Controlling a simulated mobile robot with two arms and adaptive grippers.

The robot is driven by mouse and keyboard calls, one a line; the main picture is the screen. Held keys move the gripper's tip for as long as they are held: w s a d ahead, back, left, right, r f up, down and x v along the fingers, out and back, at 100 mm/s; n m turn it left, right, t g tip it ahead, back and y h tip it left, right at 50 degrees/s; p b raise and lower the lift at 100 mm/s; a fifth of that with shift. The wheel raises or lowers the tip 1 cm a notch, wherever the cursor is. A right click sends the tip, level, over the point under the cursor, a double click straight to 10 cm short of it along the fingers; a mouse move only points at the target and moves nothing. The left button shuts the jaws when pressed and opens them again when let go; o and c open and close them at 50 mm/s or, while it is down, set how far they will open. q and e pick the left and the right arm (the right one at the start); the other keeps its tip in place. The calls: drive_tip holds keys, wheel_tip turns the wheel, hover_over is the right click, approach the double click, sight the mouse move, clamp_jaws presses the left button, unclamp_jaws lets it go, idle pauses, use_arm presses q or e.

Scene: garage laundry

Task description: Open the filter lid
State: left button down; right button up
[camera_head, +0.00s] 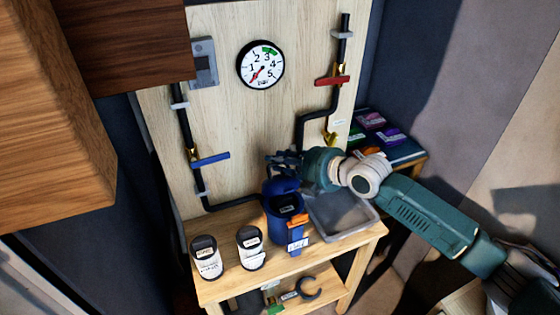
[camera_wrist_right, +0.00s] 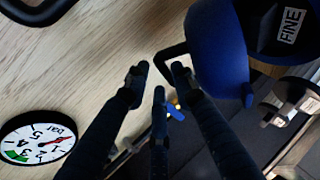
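The blue filter (camera_head: 285,228) stands on the wooden bench, with an orange latch (camera_head: 298,221) on its front. Its blue lid (camera_head: 283,186) looks raised at the back, and a dark cartridge with a pale label shows in the mouth. In the right wrist view the lid (camera_wrist_right: 214,52) is at upper right, beside the cartridge marked FINE (camera_wrist_right: 290,25). My right gripper (camera_head: 278,160) is just above and behind the lid. In its wrist view the right gripper's fingers (camera_wrist_right: 158,82) are apart, with nothing between them. My left gripper is not in view.
Two labelled canisters (camera_head: 206,258) stand left of the filter. A grey tray (camera_head: 345,218) lies to its right, under my right arm. Behind are the wooden panel, pipes, a blue valve handle (camera_head: 210,160), a red one (camera_head: 332,80) and a gauge (camera_head: 260,64).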

drive_tip(key=shift+s+d, duration=0.15)
drive_tip(key=shift+d, duration=0.05)
drive_tip(key=v, duration=1.1)
drive_tip(key=shift+s+r, duration=0.2)
drive_tip(key=shift+d, duration=0.1)
